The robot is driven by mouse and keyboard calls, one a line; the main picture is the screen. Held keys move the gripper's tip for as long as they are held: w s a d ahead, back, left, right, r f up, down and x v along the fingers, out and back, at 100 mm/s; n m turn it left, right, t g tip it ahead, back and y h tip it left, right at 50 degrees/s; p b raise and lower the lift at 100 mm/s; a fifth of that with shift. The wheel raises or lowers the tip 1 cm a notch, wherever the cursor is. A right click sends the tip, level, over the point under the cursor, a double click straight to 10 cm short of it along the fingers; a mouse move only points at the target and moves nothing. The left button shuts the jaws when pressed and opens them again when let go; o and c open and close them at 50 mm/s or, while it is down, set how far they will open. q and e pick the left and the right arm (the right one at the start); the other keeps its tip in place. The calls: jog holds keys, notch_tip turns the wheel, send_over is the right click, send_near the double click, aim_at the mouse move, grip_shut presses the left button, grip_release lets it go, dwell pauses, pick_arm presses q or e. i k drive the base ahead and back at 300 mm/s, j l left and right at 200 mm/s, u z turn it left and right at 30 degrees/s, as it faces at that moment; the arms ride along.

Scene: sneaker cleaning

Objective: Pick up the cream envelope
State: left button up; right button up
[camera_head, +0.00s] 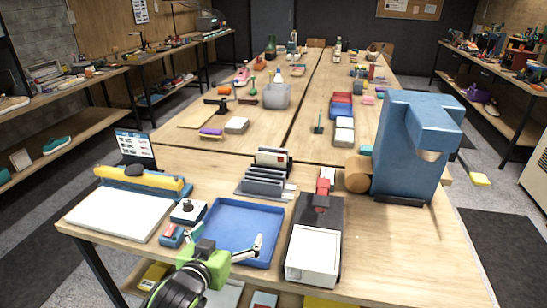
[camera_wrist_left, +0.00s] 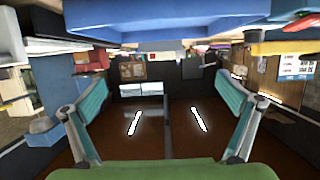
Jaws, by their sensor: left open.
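A cream envelope (camera_head: 272,157) with a small red mark stands upright at the back of a grey slotted rack (camera_head: 265,182), in the middle of the near table. The rack hides its lower part. My left gripper (camera_head: 257,246), with a green body, is over the front right of the blue tray (camera_head: 232,222), nearer the table's front edge than the rack and well apart from the envelope. In the left wrist view its two teal-lined fingers (camera_wrist_left: 162,90) are spread wide with nothing between them. My right gripper is not in view.
A dark device with a white top panel (camera_head: 312,252) stands right of the tray. A tall blue machine (camera_head: 410,150) and a brown roll (camera_head: 358,174) are at the right. A white pad (camera_head: 120,213) lies at the left. The table's right front is clear.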

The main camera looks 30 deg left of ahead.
aim_at(262, 158)
jog(key=i+j, duration=0.15)
jog(key=i, duration=0.35)
jog(key=i+j, duration=0.2)
jog(key=i, duration=0.25)
